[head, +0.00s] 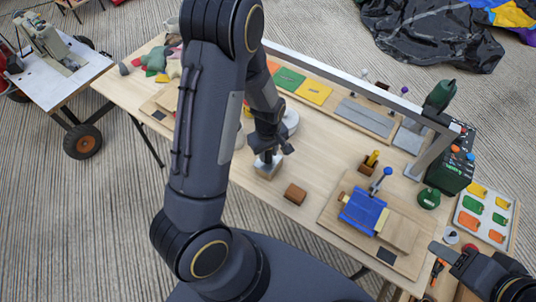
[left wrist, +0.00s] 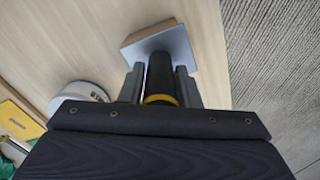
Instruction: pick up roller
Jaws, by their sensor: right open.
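A tool with a black handle, a yellow ring and a square grey base shows in the left wrist view (left wrist: 160,75). I cannot tell for sure whether it is the roller. In the head view its block-shaped base (head: 268,168) rests on or just above the table's front edge. My left gripper (head: 268,150) points down over it, and its fingers (left wrist: 160,88) are closed against both sides of the handle. My right gripper (head: 438,262) is open at the lower right, apart from this tool.
A brown block (head: 295,194) lies close by on the table (head: 250,198). A board with a blue clamped piece (head: 363,211) stands to the right. A round white object (left wrist: 80,92) sits beside the tool. A metal frame (head: 350,82) runs along the back.

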